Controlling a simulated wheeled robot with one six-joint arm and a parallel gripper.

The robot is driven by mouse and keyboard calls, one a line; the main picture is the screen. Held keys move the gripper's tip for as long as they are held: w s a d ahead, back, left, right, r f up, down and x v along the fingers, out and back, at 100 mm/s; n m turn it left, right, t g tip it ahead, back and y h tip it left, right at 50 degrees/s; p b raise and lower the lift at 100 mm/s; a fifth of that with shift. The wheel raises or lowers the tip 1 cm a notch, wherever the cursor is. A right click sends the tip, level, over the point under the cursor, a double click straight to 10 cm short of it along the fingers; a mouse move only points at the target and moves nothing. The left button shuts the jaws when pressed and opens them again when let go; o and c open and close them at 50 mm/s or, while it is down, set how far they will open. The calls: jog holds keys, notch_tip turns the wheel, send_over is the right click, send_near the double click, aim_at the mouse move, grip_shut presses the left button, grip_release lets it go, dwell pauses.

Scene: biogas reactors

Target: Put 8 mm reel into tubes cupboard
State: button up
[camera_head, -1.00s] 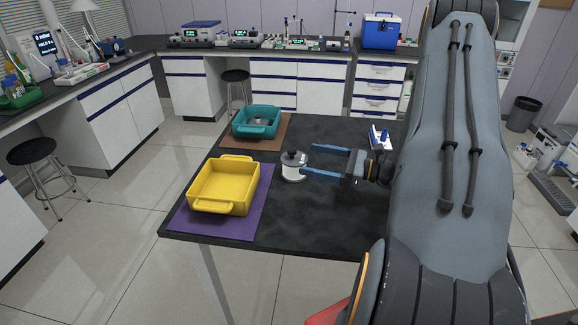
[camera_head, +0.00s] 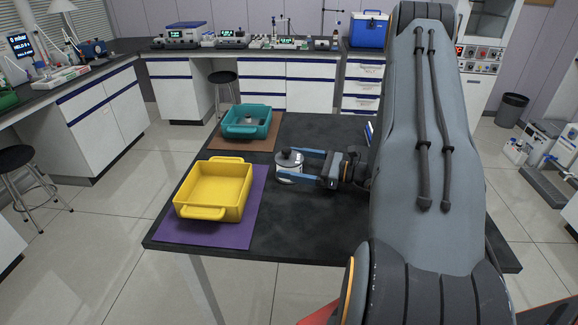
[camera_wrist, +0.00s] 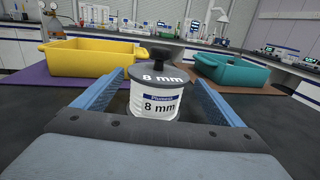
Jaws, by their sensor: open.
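The 8 mm reel (camera_head: 289,165) stands upright on the dark table, a white cylinder with a dark top and knob. In the wrist view the reel (camera_wrist: 157,92) shows its "8 mm" labels on top and side. My gripper (camera_head: 303,166) is open, with its blue fingers level and reaching around the reel from the right. In the wrist view one finger of my gripper (camera_wrist: 156,100) lies on each side of the reel. I cannot tell whether either finger touches it. I cannot pick out a tubes cupboard in these views.
A yellow tray (camera_head: 214,189) sits on a purple mat (camera_head: 256,215) at the table's left. A teal tray (camera_head: 247,121) holding something sits on a brown mat (camera_head: 272,134) behind. Lab benches line the back and left. The table's front middle is clear.

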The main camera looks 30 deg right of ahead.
aim_at(279, 160)
jog(key=p+x, duration=0.1)
jog(key=x, duration=0.2)
jog(key=shift+a+r+p, duration=0.1)
jog(key=shift+a+p, duration=0.25)
jog(key=shift+w+a, duration=0.3)
jog(key=shift+w, duration=0.15)
jog(key=c, duration=1.4)
jog(key=shift+r+b, duration=1.15)
jog(key=shift+r, duration=3.75)
